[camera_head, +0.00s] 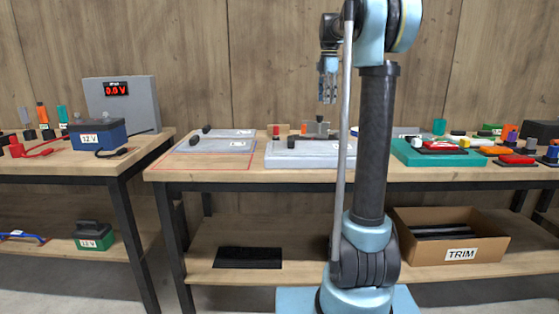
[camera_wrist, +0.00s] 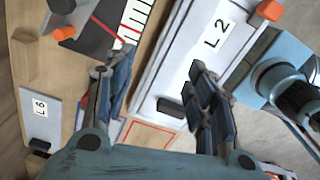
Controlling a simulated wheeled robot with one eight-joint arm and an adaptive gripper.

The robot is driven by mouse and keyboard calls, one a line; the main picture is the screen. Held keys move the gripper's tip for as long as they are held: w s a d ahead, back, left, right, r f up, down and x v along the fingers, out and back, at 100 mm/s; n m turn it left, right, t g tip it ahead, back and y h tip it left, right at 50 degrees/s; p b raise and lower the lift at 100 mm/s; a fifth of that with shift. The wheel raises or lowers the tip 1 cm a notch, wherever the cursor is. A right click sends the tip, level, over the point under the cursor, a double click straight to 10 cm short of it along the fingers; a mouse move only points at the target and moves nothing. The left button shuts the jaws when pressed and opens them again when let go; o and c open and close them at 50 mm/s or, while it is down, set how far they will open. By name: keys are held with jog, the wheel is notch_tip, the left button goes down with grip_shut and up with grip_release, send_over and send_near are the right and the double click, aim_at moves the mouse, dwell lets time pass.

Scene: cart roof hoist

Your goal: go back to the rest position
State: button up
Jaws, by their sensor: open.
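My gripper (camera_head: 328,92) hangs above the middle workbench, fingers pointing down, well clear of the bench top. In the wrist view my gripper (camera_wrist: 161,62) has its two dark fingers spread apart, with nothing between them. Beyond the fingers lies a white panel marked L 2 (camera_wrist: 177,62), with a black knob and an orange block on it. My arm stands upright in front of the bench and hides part of its middle.
A grey meter box (camera_head: 137,105) reading 0.0 V stands left. A TRIM box (camera_head: 490,248) sits on the lower shelf.

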jog(key=s+f+m+t, duration=0.1)
jog(key=s+f+m, duration=0.45)
jog(key=s, duration=0.65)
jog(key=s+f+m, duration=0.5)
jog(key=s+f, duration=0.2)
jog(key=s, duration=0.5)
jog(key=s+f+m+t, duration=0.1)
jog(key=s+f+m, duration=0.8)
jog(key=s+f, duration=0.9)
notch_tip(320, 180, down, 4)
jog(key=shift+r, duration=0.25)
jog(key=shift+m, duration=0.25)
jog(key=shift+w+f, duration=0.2)
jog(key=shift+w, duration=0.2)
